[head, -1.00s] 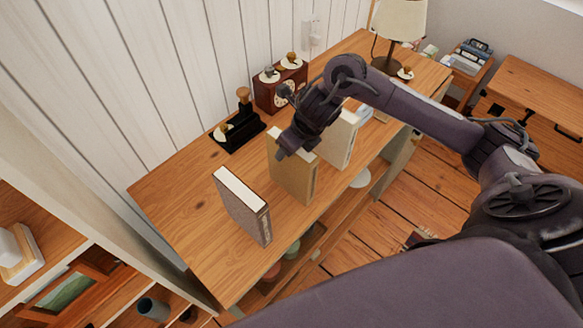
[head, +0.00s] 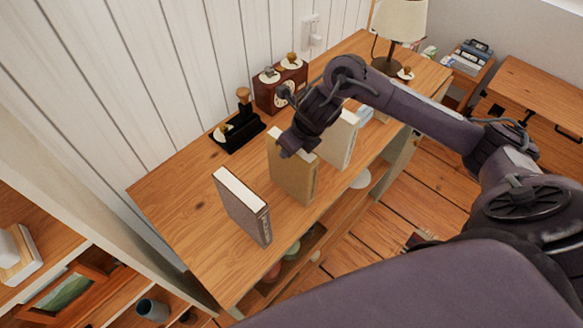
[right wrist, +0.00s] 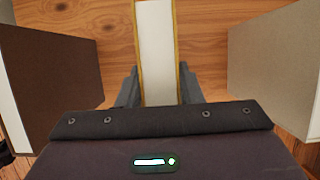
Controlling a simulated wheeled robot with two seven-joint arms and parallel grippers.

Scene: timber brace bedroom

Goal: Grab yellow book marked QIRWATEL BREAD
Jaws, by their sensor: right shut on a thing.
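A yellow book (head: 290,178) stands upright on the wooden shelf top, between a brown book and a cream book. Its spine lettering is too small to read. My right gripper (head: 291,149) is at its top edge. In the right wrist view, the yellow-edged book (right wrist: 157,50) runs between the two fingers of my right gripper (right wrist: 158,85), which are shut on it. The book's base appears to rest on the shelf top. My left gripper is not in view.
The brown book (head: 242,207) stands to the left and the cream book (head: 339,140) to the right, each with a gap. Behind are a black stand (head: 238,128), a red clock box (head: 281,88) and a lamp (head: 398,20). The shelf top's left end (head: 172,190) is clear.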

